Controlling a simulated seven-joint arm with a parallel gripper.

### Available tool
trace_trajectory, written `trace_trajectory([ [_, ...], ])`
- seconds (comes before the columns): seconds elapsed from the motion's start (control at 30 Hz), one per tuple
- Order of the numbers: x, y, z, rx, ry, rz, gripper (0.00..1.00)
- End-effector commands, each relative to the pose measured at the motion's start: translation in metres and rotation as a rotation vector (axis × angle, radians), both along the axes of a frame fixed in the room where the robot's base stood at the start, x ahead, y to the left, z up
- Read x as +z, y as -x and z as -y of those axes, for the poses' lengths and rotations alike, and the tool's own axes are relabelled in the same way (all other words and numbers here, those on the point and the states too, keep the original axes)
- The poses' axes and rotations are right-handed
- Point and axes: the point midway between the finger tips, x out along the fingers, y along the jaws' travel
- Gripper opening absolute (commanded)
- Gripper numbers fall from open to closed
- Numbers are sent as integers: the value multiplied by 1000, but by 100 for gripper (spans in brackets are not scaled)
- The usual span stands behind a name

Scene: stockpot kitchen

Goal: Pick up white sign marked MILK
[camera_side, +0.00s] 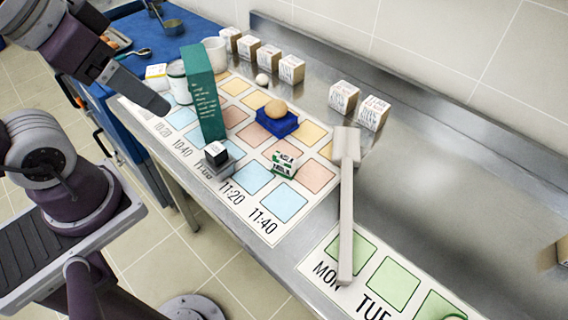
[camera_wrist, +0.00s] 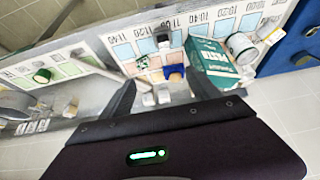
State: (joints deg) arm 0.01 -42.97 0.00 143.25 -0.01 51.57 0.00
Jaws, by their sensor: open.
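Several small white block signs with printed text stand along the back of the steel counter, among them one block (camera_side: 291,68) in the back row and a pair, block (camera_side: 343,96) and block (camera_side: 373,112), further right. The print is too small to tell which reads MILK. In the wrist view, small pale blocks (camera_wrist: 163,96) show beyond and between my fingers. My gripper (camera_wrist: 160,92) is open and empty. In the side view, my gripper (camera_side: 150,96) is at the upper left, above the counter's front edge and apart from the blocks.
A tall teal box (camera_side: 203,94) stands on the time chart beside a white can (camera_side: 179,82). A blue stand (camera_side: 277,124) holds a brown roundish item. A green-and-white block (camera_side: 285,160) and a dark cube (camera_side: 216,152) stand nearby. A long pale bar (camera_side: 346,205) lies across the right side.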

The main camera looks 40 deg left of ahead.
Motion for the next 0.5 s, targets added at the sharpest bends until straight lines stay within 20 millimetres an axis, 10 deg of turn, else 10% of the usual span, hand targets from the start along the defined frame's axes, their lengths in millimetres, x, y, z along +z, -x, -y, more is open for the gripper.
trace_trajectory([
  [0.23,54,-2,0,0,0,10,71],
  [0.5,28,-61,-37,-972,-1023,-259,71],
])
